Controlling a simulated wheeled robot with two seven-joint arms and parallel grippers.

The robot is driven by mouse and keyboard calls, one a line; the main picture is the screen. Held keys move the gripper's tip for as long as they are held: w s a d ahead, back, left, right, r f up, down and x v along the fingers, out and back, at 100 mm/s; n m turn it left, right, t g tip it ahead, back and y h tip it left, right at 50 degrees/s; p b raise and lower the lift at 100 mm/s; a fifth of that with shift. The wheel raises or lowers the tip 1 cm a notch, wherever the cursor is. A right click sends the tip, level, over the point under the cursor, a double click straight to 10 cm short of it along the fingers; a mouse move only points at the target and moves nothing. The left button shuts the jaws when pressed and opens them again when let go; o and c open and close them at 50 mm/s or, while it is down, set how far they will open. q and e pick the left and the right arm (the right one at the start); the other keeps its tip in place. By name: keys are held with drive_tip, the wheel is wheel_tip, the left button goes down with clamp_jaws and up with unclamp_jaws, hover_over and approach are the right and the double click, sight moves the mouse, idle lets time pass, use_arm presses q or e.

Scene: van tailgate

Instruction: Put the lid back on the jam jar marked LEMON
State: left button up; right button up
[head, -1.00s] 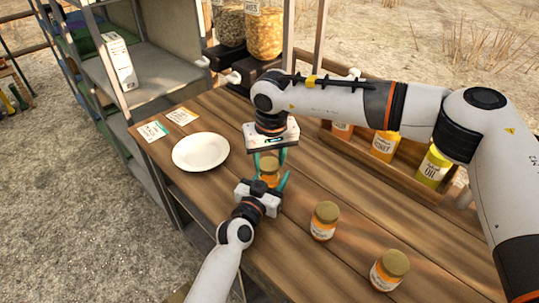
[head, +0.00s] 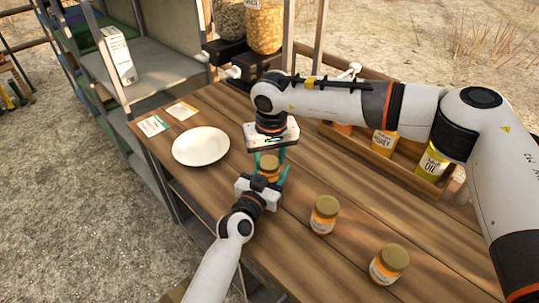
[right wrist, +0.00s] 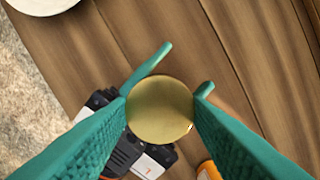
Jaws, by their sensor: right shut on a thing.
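An amber jam jar (head: 269,174) stands at the table's middle, its label hidden. My left gripper (head: 270,178) reaches in low from the front, with one teal finger on each side of this jar. Whether its fingers press on the jar I cannot tell. My right gripper (head: 268,156) points down from above, shut on a round gold lid (right wrist: 160,109), which lies over the jar. I cannot tell whether the lid is seated. Two more jars with gold lids stand to the right, one nearer (head: 324,215) and one at the front (head: 388,265); their labels are too small to read.
A white plate (head: 201,146) lies left of the grippers, with two cards (head: 152,125) beyond it. A wooden rack of bottles (head: 376,160) stands along the back, under my right arm. The wooden table (head: 345,180) is clear between the loose jars and the rack.

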drive_tip(key=shift+f, duration=0.3)
